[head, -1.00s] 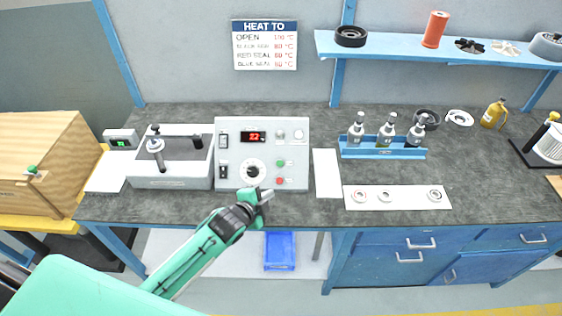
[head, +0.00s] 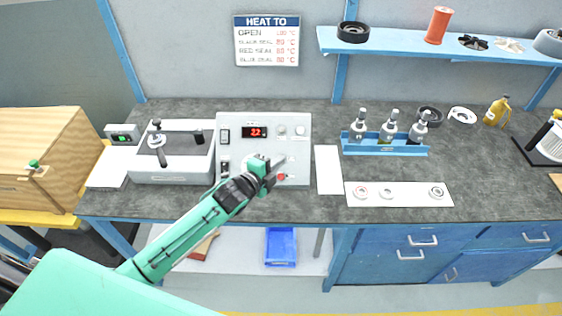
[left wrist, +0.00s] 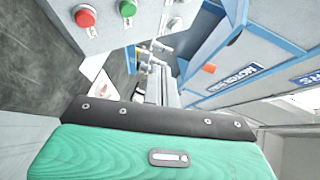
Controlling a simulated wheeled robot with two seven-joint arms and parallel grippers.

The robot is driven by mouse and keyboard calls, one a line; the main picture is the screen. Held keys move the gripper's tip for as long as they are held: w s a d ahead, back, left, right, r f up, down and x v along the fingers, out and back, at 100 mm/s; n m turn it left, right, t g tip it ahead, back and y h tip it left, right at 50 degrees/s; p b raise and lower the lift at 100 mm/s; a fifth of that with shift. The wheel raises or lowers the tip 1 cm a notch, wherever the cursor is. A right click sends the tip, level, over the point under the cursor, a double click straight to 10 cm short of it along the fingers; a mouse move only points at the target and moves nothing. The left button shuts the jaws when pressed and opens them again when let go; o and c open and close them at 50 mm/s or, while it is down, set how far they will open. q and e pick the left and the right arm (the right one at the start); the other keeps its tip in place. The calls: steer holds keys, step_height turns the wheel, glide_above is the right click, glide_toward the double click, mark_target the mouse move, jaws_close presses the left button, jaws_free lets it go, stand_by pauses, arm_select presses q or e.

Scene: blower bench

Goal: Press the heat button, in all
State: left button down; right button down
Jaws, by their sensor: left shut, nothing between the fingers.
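The grey control box (head: 230,123) stands on the bench with a red-digit display (head: 254,132) reading about 22. Its red button (head: 281,177) shows just below my left gripper (head: 281,161). The green button and most of the dial are hidden behind the gripper in the head view. In the left wrist view the green button (left wrist: 127,8) and red button (left wrist: 85,17) show at the top left. My left gripper is shut and empty, in front of the panel; I cannot tell whether it touches it. My right gripper is not in view.
A grey bath unit (head: 172,174) with a lever stands left of the control box. A white strip (head: 328,170) lies to its right, then a blue rack (head: 385,149) of bottles and a white board (head: 410,200) with rings. A heat sign (head: 266,42) hangs on the wall.

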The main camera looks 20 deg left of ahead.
arm_select(q)
steer(key=shift+w+a+f+b, duration=0.25)
steer(key=shift+w+f+b, duration=0.55)
steer(key=shift+w+f, duration=0.05)
steer(key=shift+w+a+f+b, duration=0.2)
steer(key=shift+w+f+b, duration=0.6)
steer(key=shift+f+b, duration=0.05)
steer(key=shift+w+a+f+b, duration=0.25)
steer(key=shift+w+f+b, duration=0.55)
steer(key=shift+w+f, duration=0.05)
steer(key=shift+f, duration=0.1)
steer(key=shift+w+a+f, duration=0.1)
steer(key=shift+w+f, duration=0.15)
steer(key=shift+w, duration=0.05)
steer(key=shift+w+f+b, duration=0.2)
steer(key=shift+w+b, duration=0.05)
steer(key=shift+b, duration=0.1)
stand_by(0.7)
stand_by(0.3)
steer(key=shift+s+r+p, duration=0.4)
steer(key=shift+r+p, duration=0.05)
steer(key=shift+p, duration=0.3)
steer(key=shift+s, duration=0.2)
